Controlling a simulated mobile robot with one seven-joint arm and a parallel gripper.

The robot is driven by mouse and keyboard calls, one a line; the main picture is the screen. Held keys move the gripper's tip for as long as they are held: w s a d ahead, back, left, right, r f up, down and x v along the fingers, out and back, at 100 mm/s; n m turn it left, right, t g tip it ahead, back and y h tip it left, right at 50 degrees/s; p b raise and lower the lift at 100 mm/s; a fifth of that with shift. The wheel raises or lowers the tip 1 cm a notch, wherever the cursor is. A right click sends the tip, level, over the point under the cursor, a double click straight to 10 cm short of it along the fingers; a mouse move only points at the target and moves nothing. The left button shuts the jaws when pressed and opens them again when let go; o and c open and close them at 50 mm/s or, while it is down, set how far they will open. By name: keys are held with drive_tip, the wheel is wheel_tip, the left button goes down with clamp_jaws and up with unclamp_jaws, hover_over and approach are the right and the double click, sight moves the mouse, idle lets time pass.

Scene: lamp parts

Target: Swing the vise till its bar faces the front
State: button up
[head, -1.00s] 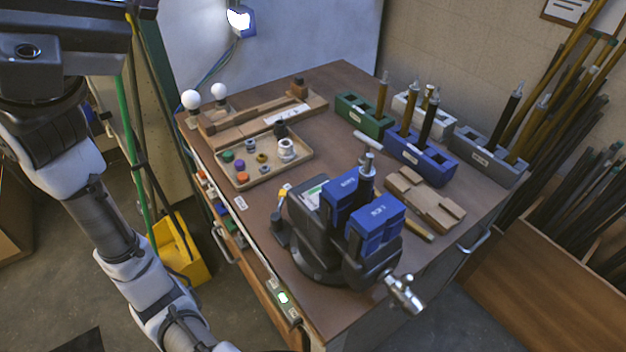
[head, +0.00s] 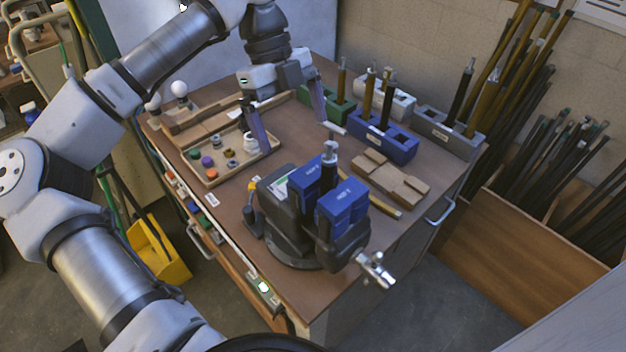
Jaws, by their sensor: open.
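The vise (head: 278,206) stands at the table's near corner on a round dark base. It has a dark body and two blue jaws (head: 343,203). Its metal bar (head: 376,269) is at the lower right end, past the table's edge. An upright dark post with a metal tip (head: 330,152) rises between the jaws. My gripper (head: 296,137) is open and empty, fingers pointing down, above the table behind the vise. It is apart from the vise; one finger is in front of the parts tray's right end.
A wooden tray (head: 215,176) of small parts lies left of centre. Green, white, blue (head: 398,146) and grey (head: 450,138) blocks holding posts stand along the back right. A wooden piece (head: 390,178) lies right of the vise. White bulbs (head: 179,88) stand at the back left.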

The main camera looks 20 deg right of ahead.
sight(313, 185)
drive_tip(key=p+x, duration=0.3)
drive_tip(key=x, duration=1)
drive_tip(key=shift+d, duration=0.15)
drive_tip(key=c, duration=1.2)
